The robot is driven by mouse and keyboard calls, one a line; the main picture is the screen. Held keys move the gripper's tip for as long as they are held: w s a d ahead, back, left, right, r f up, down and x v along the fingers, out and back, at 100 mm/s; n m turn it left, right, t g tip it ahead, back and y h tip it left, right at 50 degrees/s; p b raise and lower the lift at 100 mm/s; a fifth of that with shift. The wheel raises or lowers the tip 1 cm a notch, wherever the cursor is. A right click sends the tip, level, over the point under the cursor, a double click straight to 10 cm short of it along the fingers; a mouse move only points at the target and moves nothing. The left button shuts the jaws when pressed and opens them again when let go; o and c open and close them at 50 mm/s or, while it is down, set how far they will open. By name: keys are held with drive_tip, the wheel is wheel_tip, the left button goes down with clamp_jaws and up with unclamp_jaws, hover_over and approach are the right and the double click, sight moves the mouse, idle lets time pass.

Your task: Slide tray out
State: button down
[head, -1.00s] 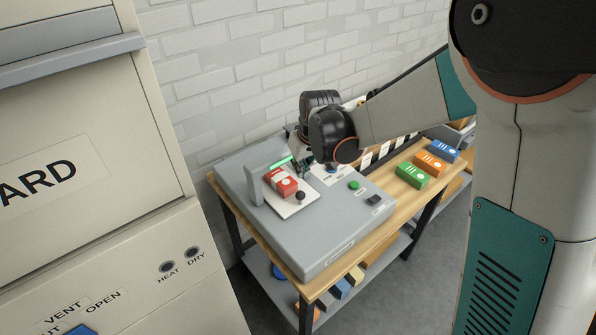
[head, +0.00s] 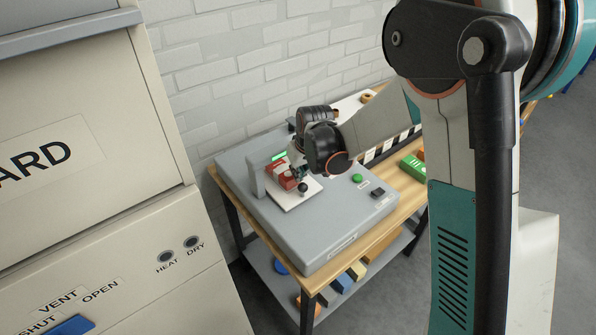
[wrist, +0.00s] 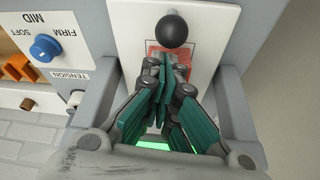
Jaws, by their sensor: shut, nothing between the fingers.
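The tray (head: 290,203) is a white plate on top of the grey machine (head: 335,215), with a black knob (head: 303,187) near its front end. A red box (head: 282,177) lies on the tray, partly hidden by my gripper (head: 296,171). In the wrist view my gripper (wrist: 169,62) is shut and empty. Its fingertips are over the red box (wrist: 184,57), just short of the black knob (wrist: 172,30). I cannot tell whether they touch the box. The tray (wrist: 127,18) lies between the machine's two grey uprights.
A blue tension dial (wrist: 44,47) is beside the tray. A green button (head: 357,178) and a dark switch (head: 378,193) are on the machine's right. A green box (head: 412,167) stands on the wooden bench. A large beige cabinet (head: 90,190) stands close on the left.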

drive_tip(key=shift+s+d, duration=0.1)
drive_tip(key=shift+s, duration=0.05)
drive_tip(key=s+d, duration=0.3)
drive_tip(key=s, duration=0.1)
drive_tip(key=s+d+b, duration=0.1)
drive_tip(key=s+d, duration=0.2)
drive_tip(key=s, duration=0.2)
drive_tip(key=s+d, duration=0.3)
drive_tip(key=s, duration=0.1)
drive_tip(key=shift+s+d+b, duration=0.1)
drive_tip(key=shift+s+b, duration=0.15)
drive_tip(key=shift+b, duration=0.05)
